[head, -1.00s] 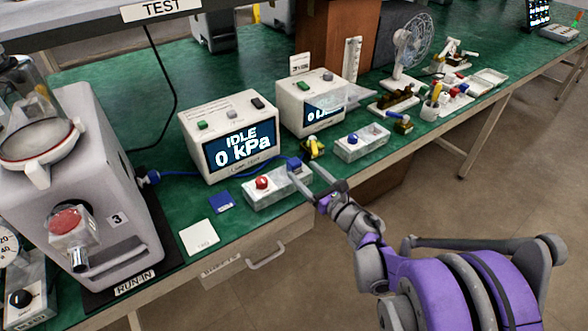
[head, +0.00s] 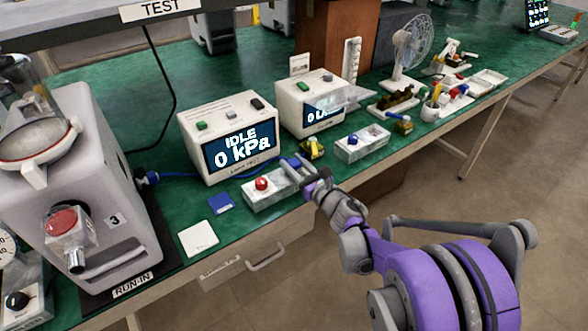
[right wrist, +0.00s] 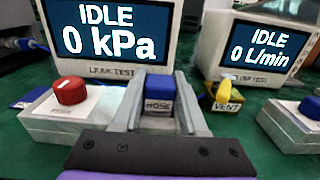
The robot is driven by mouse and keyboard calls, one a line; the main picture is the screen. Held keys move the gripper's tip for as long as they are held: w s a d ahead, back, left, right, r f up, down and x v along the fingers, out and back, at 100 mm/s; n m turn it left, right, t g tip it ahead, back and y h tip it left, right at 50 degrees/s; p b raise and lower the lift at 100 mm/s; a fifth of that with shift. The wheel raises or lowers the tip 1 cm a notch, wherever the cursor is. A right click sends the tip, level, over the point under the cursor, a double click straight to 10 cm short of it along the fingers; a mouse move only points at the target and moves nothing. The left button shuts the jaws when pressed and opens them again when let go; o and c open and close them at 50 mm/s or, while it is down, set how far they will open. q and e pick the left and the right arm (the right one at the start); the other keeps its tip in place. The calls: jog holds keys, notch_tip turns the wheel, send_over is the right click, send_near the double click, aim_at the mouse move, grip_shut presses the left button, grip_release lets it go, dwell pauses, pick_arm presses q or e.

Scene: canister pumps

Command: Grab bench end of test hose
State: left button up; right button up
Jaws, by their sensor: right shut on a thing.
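The blue test hose (head: 185,174) runs from a fitting on the grey run-in machine, past the front of the leak tester, to the grey-white block with the red knob. Its blue bench end (right wrist: 160,88) sits at a holder labelled HOSE (right wrist: 158,106) on this block. My right gripper (head: 298,168) is shut on this blue end, with one finger on each side in the right wrist view (right wrist: 160,80). The fingers partly hide the holder in the head view. My left gripper is not in view.
The leak tester (head: 228,110) reads IDLE 0 kPa, close behind the gripper. A red knob (head: 262,183) is left of the fingers. A yellow VENT valve (head: 312,149) and a second block with a blue knob (head: 362,142) stand to the right.

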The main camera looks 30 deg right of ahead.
grip_shut()
jog(key=shift+r, duration=0.1)
